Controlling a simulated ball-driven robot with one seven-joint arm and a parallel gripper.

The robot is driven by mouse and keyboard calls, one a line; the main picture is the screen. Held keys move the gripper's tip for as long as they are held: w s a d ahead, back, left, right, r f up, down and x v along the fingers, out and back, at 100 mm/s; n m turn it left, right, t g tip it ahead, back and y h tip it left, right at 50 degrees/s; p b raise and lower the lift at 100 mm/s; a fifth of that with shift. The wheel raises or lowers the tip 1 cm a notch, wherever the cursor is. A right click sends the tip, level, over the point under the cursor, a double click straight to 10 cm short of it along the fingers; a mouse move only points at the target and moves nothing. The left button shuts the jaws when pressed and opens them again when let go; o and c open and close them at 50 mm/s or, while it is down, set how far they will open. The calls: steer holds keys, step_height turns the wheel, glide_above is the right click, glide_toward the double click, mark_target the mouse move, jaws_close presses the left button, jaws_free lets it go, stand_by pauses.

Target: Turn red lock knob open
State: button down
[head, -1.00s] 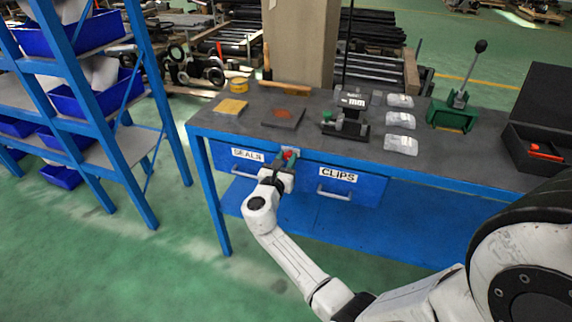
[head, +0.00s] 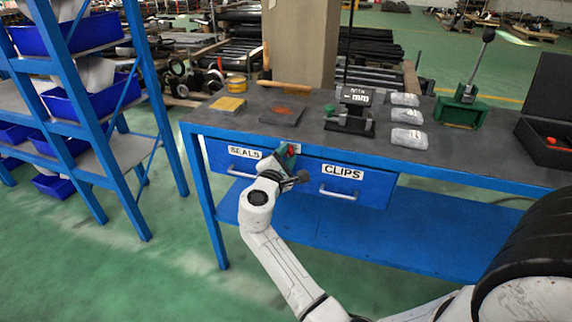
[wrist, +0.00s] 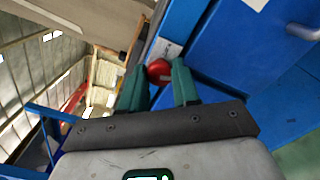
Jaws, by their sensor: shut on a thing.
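The red lock knob (wrist: 159,71) sits at the front of the bench, between the two blue drawers. In the wrist view it lies between the green fingers of my gripper (wrist: 160,78), which is shut on it. In the head view my gripper (head: 286,156) is at the bench front, and its fingers hide most of the knob. The hand is rolled to a slant there. The SEALS drawer (head: 222,155) is to the left and the CLIPS drawer (head: 370,189) to the right; both look closed. The knob's turn position cannot be told.
The dark bench top (head: 320,132) holds a small measuring device (head: 352,110), clear packets (head: 407,138), a green lever press (head: 462,110) and an open black case (head: 535,145). A blue shelf rack (head: 120,130) stands at left. Green floor in front is clear.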

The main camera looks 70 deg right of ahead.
steer(key=m+b, duration=0.4)
steer(key=shift+f+m, duration=0.3)
steer(key=shift+f, duration=0.05)
steer(key=m+b, duration=0.5)
steer(key=b, duration=0.1)
steer(key=shift+m, duration=0.3)
steer(key=m+b, duration=0.8)
steer(key=shift+r+m+b, duration=0.15)
steer(key=shift+m+b, duration=0.85)
steer(key=shift+m, duration=0.2)
steer(key=c, duration=0.8)
jaws_free()
steer(key=shift+r, duration=0.15)
